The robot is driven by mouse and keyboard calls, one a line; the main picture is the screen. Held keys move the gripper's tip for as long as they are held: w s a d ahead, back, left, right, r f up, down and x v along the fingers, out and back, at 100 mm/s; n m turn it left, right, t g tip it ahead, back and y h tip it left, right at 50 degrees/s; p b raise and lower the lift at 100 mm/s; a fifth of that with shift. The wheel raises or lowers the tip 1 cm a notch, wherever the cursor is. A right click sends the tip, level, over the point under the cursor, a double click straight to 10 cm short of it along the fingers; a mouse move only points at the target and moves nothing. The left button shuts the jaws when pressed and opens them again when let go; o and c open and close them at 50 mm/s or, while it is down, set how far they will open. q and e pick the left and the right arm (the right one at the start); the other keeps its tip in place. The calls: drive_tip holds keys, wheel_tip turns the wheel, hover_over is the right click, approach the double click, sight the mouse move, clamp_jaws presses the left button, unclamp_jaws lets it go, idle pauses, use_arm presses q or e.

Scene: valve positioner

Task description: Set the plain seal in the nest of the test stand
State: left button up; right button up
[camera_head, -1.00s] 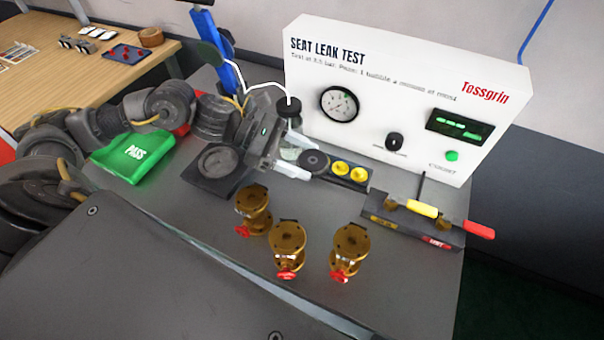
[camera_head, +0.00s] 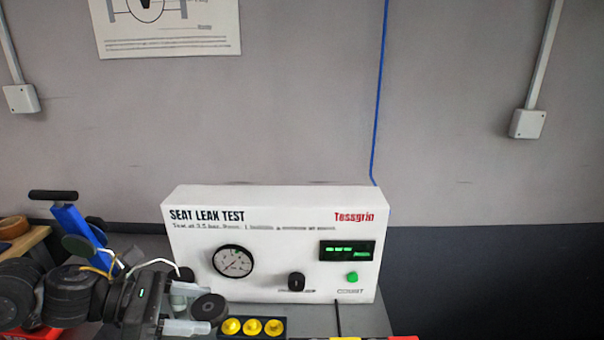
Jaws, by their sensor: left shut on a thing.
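My left gripper (camera_head: 205,308) is at the lower left, its two pale fingers shut on a dark round disc (camera_head: 209,307) with a small centre hole, which looks like the plain seal. The disc is just left of a dark tray (camera_head: 284,327) with yellow round pieces (camera_head: 250,326); its height above the bench is hard to tell. The test stand's blue post (camera_head: 82,236) with a black handle (camera_head: 53,195) stands behind my left arm. The nest is not visible, being hidden or below the picture. My right gripper is not in view.
The white seat leak test box (camera_head: 285,270), with gauge (camera_head: 233,261), knob (camera_head: 296,282) and lit display (camera_head: 347,250), stands behind the tray against the wall. A white hose (camera_head: 150,262) curves near my gripper. Red and yellow handle tops (camera_head: 404,338) show at the bottom edge.

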sight(200, 300)
use_arm(q)
drive_tip(key=w, duration=0.1)
drive_tip(key=w+n+t, duration=0.1)
drive_tip(key=shift+w+a, duration=0.2)
drive_tip(key=shift+w, duration=0.1)
drive_tip(key=shift+w+a+f+n+t+y+p, duration=0.1)
drive_tip(key=shift+w+f+n+t+y+p, duration=0.2)
drive_tip(key=shift+f, duration=0.25)
drive_tip(key=shift+w+a+f+n+t+y+p, duration=0.1)
drive_tip(key=shift+w+f+n+t+y+p, duration=0.1)
drive_tip(key=shift+f+n+t, duration=0.3)
drive_tip(key=shift+n+t+y, duration=0.3)
drive_tip(key=shift+t, duration=0.1)
drive_tip(key=shift+s+d+f, duration=0.1)
drive_tip(key=shift+s+f, duration=0.3)
drive_tip(key=shift+f, duration=0.35)
drive_tip(key=shift+s+a+f, duration=0.1)
drive_tip(key=shift+s+f, duration=0.25)
drive_tip(key=shift+f, duration=0.4)
drive_tip(key=shift+s+d+f, duration=0.1)
drive_tip(key=shift+s+f, duration=0.3)
drive_tip(key=shift+f, duration=0.35)
